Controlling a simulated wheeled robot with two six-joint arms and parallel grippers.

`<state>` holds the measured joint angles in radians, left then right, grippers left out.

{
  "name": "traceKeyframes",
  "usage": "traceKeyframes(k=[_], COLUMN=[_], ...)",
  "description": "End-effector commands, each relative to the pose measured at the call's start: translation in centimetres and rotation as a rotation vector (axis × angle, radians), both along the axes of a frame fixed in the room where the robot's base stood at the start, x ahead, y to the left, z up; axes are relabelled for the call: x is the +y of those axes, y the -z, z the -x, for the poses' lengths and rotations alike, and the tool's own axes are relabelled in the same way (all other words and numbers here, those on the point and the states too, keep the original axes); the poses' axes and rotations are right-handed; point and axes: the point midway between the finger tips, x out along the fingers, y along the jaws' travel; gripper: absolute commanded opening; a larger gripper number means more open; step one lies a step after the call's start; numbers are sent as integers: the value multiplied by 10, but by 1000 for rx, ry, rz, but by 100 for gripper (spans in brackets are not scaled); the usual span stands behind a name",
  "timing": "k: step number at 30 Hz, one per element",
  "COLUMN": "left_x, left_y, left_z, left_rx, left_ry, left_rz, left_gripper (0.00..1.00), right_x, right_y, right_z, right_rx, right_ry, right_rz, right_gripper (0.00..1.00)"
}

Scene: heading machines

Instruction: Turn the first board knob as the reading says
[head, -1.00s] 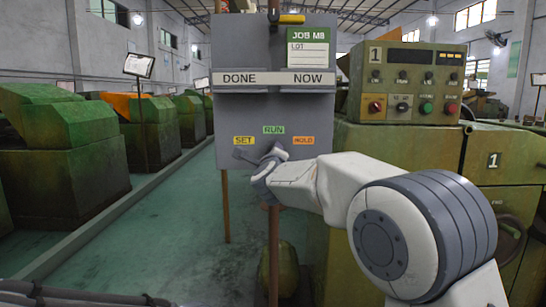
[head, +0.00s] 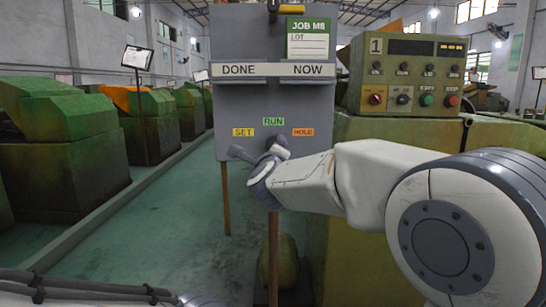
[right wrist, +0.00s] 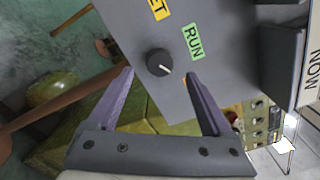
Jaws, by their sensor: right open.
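The grey board (head: 232,108) stands ahead in the head view, with a yellow SET label (head: 243,132), a green RUN label (head: 273,122) and an orange HOLD label (head: 303,132). The black round knob (right wrist: 159,62) shows in the right wrist view; its white mark points to the lower right, toward an orange sliver of label beside the finger. In the head view the knob is hidden behind my right gripper (head: 260,154). That gripper is open, its fingertips (right wrist: 160,75) on either side of the knob in the picture; contact cannot be told. My left gripper is not in view.
A green control box (head: 411,73) marked 1, with a dark display and coloured buttons, stands right of the board. A JOB M8 card (head: 308,39) hangs above the DONE/NOW strip (head: 273,69). Green machines (head: 65,140) line the left; the aisle floor between is clear.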

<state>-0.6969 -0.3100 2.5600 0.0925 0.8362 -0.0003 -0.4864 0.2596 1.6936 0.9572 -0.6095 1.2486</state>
Motion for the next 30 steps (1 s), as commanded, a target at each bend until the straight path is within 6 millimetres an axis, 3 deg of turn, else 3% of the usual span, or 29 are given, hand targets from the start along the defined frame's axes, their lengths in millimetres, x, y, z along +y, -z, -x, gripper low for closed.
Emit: traceKeyframes(k=[3, 9, 22, 26, 30], left_x=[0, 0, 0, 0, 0], left_y=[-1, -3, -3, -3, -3], left_z=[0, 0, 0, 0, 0], left_rx=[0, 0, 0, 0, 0], left_ry=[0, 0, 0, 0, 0], left_rz=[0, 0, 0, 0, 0], left_gripper=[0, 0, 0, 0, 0], right_x=[0, 0, -3, -18, -51], right_y=[-1, 0, 6, 49, 136], right_z=[24, 45, 47, 49, 73], right_rx=[0, 1, 15, 112, 306], right_ry=[-2, -1, -9, -88, -285], right_rz=[-1, -1, 39, 315, 790], right_gripper=[84, 84, 84, 84, 84])
